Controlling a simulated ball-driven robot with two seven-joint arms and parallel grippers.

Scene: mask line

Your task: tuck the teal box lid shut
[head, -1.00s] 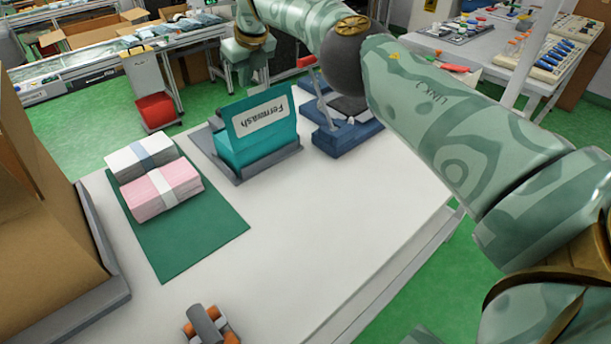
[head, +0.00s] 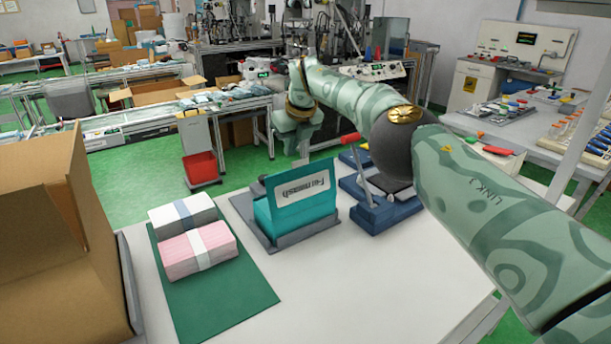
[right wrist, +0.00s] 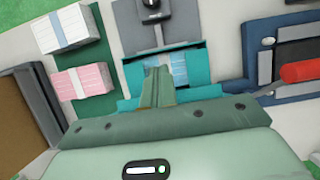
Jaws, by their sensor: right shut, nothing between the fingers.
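The teal box (head: 275,218) sits in a grey holder on the white table in the head view. Its lid (head: 320,195) stands up, with a white label whose text reads upside down. My right gripper (head: 298,143) is behind and above the box, pointing down, apart from the lid as far as the head view shows. In the right wrist view my right gripper's fingers (right wrist: 157,85) are together and empty. They cover part of the box (right wrist: 131,76), where pale blue-white contents (right wrist: 178,68) show. My left gripper is not in view.
Right of the box stands a blue fixture (head: 385,213) with a red-handled lever (head: 350,138). Left of it, white and pink banded stacks (head: 198,250) lie on a green mat (head: 225,300). A cardboard box (head: 50,240) is at far left. The table front is clear.

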